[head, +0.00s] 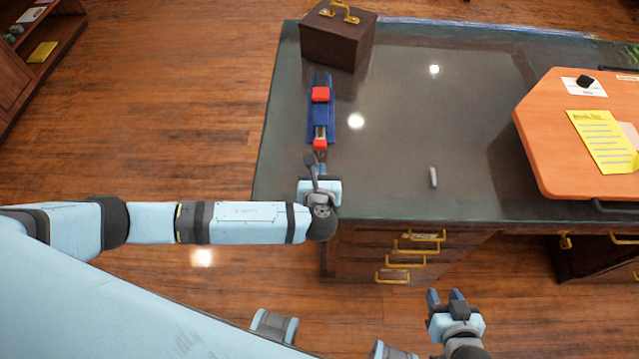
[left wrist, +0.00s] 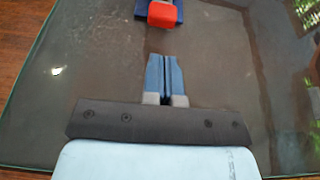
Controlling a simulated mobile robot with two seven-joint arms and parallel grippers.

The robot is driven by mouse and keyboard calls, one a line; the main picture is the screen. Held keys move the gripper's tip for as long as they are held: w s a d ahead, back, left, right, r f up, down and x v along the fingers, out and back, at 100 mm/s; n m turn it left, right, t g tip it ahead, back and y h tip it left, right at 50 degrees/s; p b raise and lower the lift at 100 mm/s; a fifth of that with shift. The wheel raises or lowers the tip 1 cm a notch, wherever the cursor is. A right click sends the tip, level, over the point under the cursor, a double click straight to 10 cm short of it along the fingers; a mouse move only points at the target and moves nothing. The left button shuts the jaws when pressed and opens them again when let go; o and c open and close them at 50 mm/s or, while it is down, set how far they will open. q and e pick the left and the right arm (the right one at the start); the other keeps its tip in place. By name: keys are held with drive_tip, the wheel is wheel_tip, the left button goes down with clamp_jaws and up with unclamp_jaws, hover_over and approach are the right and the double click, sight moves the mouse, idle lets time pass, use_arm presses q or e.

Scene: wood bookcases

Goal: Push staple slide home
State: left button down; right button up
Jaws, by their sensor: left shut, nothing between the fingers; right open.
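A blue stapler (head: 321,112) lies on the dark desk, its length running away from me. It has a red block (head: 320,94) on top. A red slide end (head: 320,144) shows at its near end, past a short bare metal stretch. In the left wrist view the red end (left wrist: 165,14) is at the top, ahead of the fingertips. My left gripper (head: 313,161) is shut and empty, just short of the red end. In the left wrist view its fingers (left wrist: 165,76) point at the red end with a gap between. My right gripper (head: 446,298) is open and empty, off the desk's front edge.
A small grey stick (head: 433,178) lies on the desk (head: 385,150) to the right. A dark wooden box (head: 338,38) with a brass handle stands behind the stapler. An orange board (head: 560,130) with a yellow note (head: 603,140) is at the right.

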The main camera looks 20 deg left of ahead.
sight(320, 145)
use_arm(q)
drive_tip(key=x, duration=0.2)
drive_tip(key=r+x, duration=0.1)
drive_tip(key=x, duration=0.1)
drive_tip(key=shift+w+a, duration=0.2)
drive_tip(key=shift+w, duration=0.3)
drive_tip(key=shift+w+a, duration=0.3)
drive_tip(key=shift+w, duration=0.7)
drive_tip(key=shift+w+a, duration=0.3)
drive_tip(key=shift+w, duration=0.65)
drive_tip(key=shift+p, duration=0.3)
